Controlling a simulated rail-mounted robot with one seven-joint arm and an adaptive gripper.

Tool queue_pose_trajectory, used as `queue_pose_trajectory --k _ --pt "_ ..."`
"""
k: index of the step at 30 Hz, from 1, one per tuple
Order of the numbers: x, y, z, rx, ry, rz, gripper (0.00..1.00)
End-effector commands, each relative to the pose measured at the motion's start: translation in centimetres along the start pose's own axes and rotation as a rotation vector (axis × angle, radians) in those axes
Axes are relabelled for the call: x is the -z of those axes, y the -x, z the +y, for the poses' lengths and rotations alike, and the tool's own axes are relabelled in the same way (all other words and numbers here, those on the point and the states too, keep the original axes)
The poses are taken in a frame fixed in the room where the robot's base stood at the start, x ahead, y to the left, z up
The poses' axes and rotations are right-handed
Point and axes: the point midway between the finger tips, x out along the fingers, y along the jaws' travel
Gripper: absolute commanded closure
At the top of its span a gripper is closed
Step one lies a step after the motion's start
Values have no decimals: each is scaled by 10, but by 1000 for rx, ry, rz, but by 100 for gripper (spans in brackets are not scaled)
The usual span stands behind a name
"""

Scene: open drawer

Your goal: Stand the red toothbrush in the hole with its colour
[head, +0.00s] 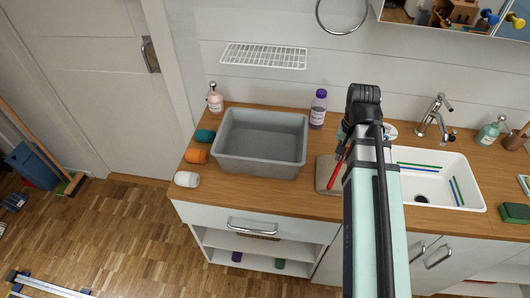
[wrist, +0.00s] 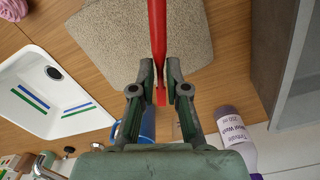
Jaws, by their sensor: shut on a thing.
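The red toothbrush (wrist: 157,35) is between the fingertips of my gripper (wrist: 160,90), which is shut on it. In the wrist view it runs up from the fingers over a beige mat. In the head view the toothbrush (head: 337,171) shows as a thin tilted red strip left of my arm, over the mat (head: 324,181). My arm hides most of the gripper there. No hole with a red mark can be made out. A blue see-through thing (wrist: 147,124) shows partly behind the fingers in the wrist view; I cannot tell what it is.
A grey tub (head: 230,160) stands left of the mat. The white sink (head: 425,193), right of my arm, holds thin green and blue sticks. A purple-capped bottle (head: 318,112) stands behind, near the wall. An orange roll (head: 196,156) and other small items lie left of the tub.

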Motion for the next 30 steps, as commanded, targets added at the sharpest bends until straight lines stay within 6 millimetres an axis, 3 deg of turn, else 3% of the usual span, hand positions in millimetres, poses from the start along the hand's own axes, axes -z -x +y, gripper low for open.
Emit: queue_pose_trajectory --k 5,16,30 --pt "12 -6 -14 0 -35 0 100" --pt "52 -42 -71 0 -34 0 100" --pt "74 -62 -102 0 -34 0 100"
